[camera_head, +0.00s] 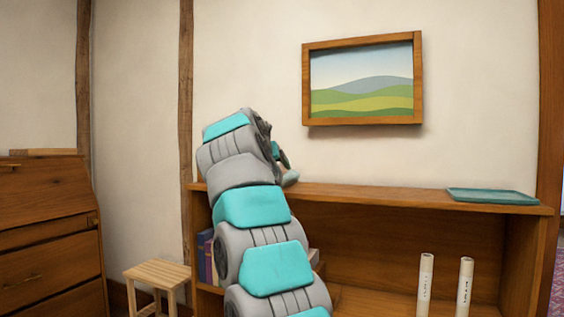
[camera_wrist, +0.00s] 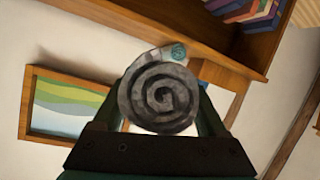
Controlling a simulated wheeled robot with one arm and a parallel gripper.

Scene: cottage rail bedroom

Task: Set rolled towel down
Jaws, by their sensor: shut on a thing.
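The rolled towel (camera_wrist: 160,98) is grey, and its spiral end faces the camera in the wrist view. My gripper (camera_wrist: 167,84) is shut on it, with one dark green finger on each side. In the head view my gripper (camera_head: 281,157) is mostly hidden behind my arm, near the left part of the wooden shelf unit's top (camera_head: 370,196). A small part of a pale grey thing (camera_head: 290,178) shows just below it, perhaps the towel. I cannot tell whether the towel touches the shelf top.
A teal tray (camera_head: 492,196) lies on the right of the shelf top; the middle is bare. Two white cylinders (camera_head: 425,280) stand lower down. A framed picture (camera_head: 362,80) hangs above. A small teal-ended object (camera_wrist: 179,51) shows beyond the towel.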

